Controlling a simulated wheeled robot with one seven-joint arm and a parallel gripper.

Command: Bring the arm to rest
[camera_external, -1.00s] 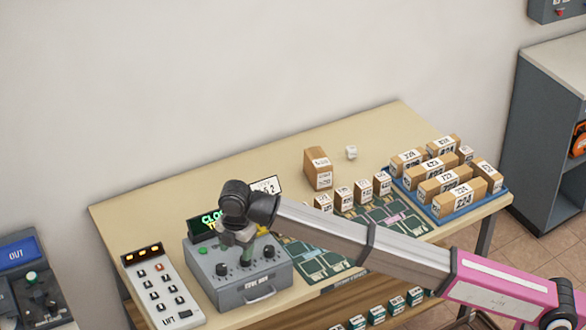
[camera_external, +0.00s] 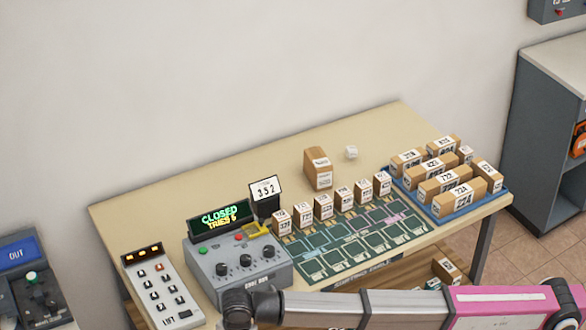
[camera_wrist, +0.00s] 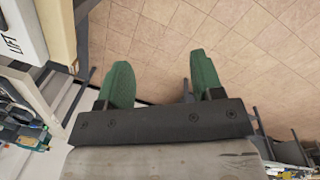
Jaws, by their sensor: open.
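My gripper (camera_wrist: 161,85) shows in the wrist view with its two green fingers spread apart and nothing between them. Tiled floor lies beyond the fingers. In the external view my arm reaches in from the lower right along the bottom edge. Its wrist end is low in front of the grey control box (camera_external: 240,268), and the fingers are out of sight there. The box has several black knobs, a green and a red button, and a display (camera_external: 221,217) reading "CLOSED" and "TRIES".
The table (camera_external: 150,205) holds a white keypad (camera_external: 162,287), a row of numbered boxes (camera_external: 323,207), a green sorting mat (camera_external: 350,247) and a blue tray (camera_external: 470,204) of parcels. A lone parcel (camera_external: 317,168) stands behind. A grey cabinet (camera_external: 545,140) is at right.

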